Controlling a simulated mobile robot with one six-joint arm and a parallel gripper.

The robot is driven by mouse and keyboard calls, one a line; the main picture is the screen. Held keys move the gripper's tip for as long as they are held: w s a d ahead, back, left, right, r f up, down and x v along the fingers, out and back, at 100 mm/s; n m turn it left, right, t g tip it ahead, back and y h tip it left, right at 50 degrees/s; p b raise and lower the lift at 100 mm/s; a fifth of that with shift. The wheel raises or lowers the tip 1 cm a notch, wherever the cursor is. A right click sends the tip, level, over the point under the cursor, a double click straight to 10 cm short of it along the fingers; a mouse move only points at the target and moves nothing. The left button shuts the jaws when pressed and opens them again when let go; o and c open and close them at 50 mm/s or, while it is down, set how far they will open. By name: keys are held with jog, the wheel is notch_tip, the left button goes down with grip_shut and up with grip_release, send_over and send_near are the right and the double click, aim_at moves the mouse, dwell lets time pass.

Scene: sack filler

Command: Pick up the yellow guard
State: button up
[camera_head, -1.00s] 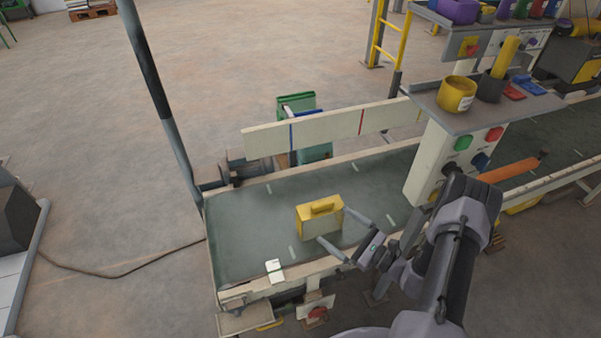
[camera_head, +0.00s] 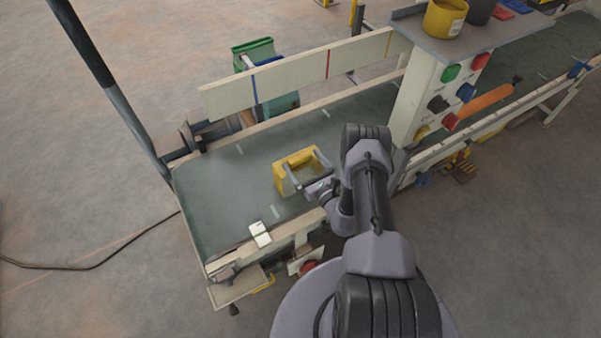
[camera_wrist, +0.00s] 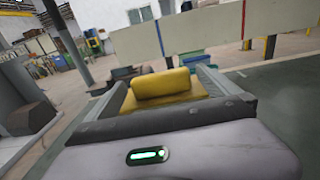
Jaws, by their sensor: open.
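The yellow guard (camera_head: 285,180) is a box-like piece with a raised yellow handle on top and a paler face. It stands on the green conveyor belt. My gripper (camera_head: 304,174) is open at the guard, with its fingers reaching toward it from the right front. In the wrist view the guard (camera_wrist: 165,88) lies ahead, between the two fingers of my gripper (camera_wrist: 170,82). I cannot tell whether the fingers touch it. The guard's lower part is hidden behind the gripper body in the wrist view.
The belt (camera_head: 215,205) is clear left of the guard. A white card (camera_head: 260,234) lies at its front edge. A long cream board (camera_head: 290,75) runs behind the belt. A button panel (camera_head: 440,100) stands to the right, and a dark post (camera_head: 100,70) at the left.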

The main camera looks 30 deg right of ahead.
jog(key=shift+w, duration=1.05)
jog(key=c, duration=1.8)
